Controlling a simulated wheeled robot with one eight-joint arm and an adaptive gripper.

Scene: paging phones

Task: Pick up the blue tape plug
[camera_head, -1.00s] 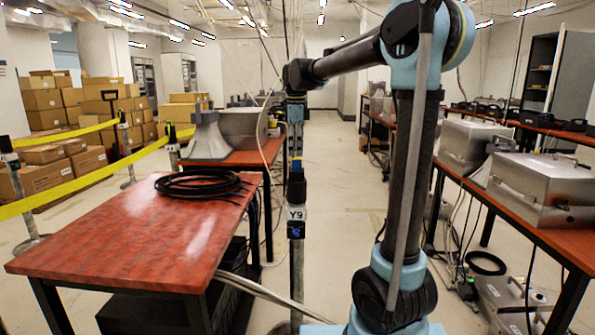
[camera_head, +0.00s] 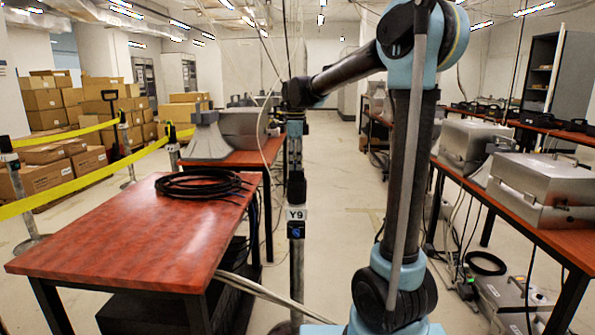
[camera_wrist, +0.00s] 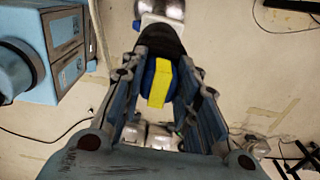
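The blue plug with yellow tape (camera_wrist: 159,82) shows in the wrist view, between the two fingers of my gripper (camera_wrist: 163,75). The fingers are spread on either side of it; I see no clear grip, and contact at the tips is hard to tell. Behind the plug is a dark cylindrical part. In the head view my gripper (camera_head: 296,165) hangs straight down over the top of the post labelled Y9 (camera_head: 296,214). The plug cannot be made out there.
A red table (camera_head: 130,235) with a black cable coil (camera_head: 200,185) stands left of the post. Another table with metal cases (camera_head: 540,185) is at the right. Yellow barrier tape (camera_head: 70,185) runs at the far left. The floor behind the post is open.

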